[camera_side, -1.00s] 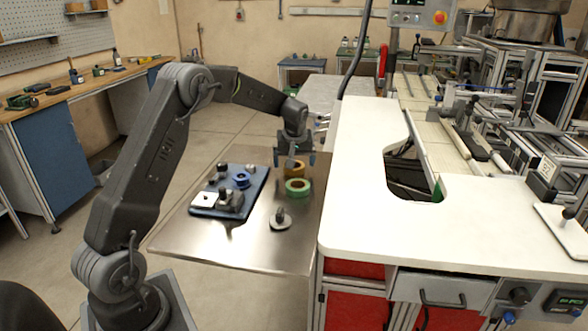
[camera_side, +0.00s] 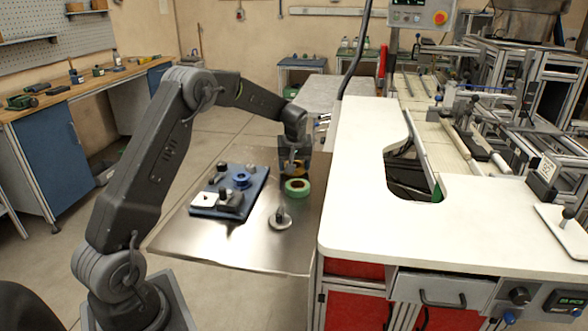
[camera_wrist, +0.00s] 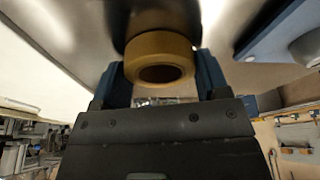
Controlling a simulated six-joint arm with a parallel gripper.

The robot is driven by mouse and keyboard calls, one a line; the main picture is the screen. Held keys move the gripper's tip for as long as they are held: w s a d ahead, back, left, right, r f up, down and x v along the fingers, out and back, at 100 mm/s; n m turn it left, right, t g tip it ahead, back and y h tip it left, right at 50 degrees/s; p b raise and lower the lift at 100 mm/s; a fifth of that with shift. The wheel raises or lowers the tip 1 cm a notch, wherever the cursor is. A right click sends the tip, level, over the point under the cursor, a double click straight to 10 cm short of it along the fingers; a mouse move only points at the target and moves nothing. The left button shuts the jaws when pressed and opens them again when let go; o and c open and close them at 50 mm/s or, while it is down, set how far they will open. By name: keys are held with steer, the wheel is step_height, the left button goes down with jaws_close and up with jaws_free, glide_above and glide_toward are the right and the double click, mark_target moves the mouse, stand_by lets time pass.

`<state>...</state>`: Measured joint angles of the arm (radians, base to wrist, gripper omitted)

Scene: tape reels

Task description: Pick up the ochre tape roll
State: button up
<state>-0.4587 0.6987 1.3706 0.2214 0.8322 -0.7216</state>
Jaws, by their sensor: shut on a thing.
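The ochre tape roll (camera_wrist: 160,48) shows in the wrist view between the two blue fingers of my gripper (camera_wrist: 160,75), with its dark centre hole facing the camera. In the side view my gripper (camera_side: 294,170) is low over the far part of the metal table, shut on the roll. Only a little ochre (camera_side: 297,164) shows there between the fingers, the rest is hidden by them. A green tape roll (camera_side: 297,187) lies just in front of my gripper, close to it.
A blue board (camera_side: 258,184) with a blue reel (camera_side: 242,180) and several small parts lies to the left. A round grey base with an upright post (camera_side: 280,219) stands nearer the camera. The white worktop (camera_side: 355,200) rises along the right side. Bare metal table (camera_side: 250,245) is free in front.

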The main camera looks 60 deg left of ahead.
steer(key=shift+r, duration=0.1)
steer(key=shift+r, duration=0.6)
step_height(320, 180, up, 3)
steer(key=shift+f, duration=0.15)
steer(key=s+a+r+m, duration=0.1)
steer(key=s+a+r, duration=0.25)
steer(key=s, duration=0.35)
steer(key=s+a+r+m, duration=0.1)
steer(key=s+a+r, duration=0.25)
steer(key=s, duration=0.45)
steer(key=s+a+r+m, duration=0.1)
steer(key=s+a+r, duration=0.25)
steer(key=s, duration=0.35)
glide_above(251, 165)
steer(key=shift+t+h, duration=0.3)
steer(key=f, duration=0.6)
steer(key=shift+s+d+f, duration=0.15)
steer(key=shift+s+f, duration=0.1)
steer(key=shift+f, duration=1.95)
steer(key=shift+f, duration=0.1)
steer(key=shift+f, duration=0.55)
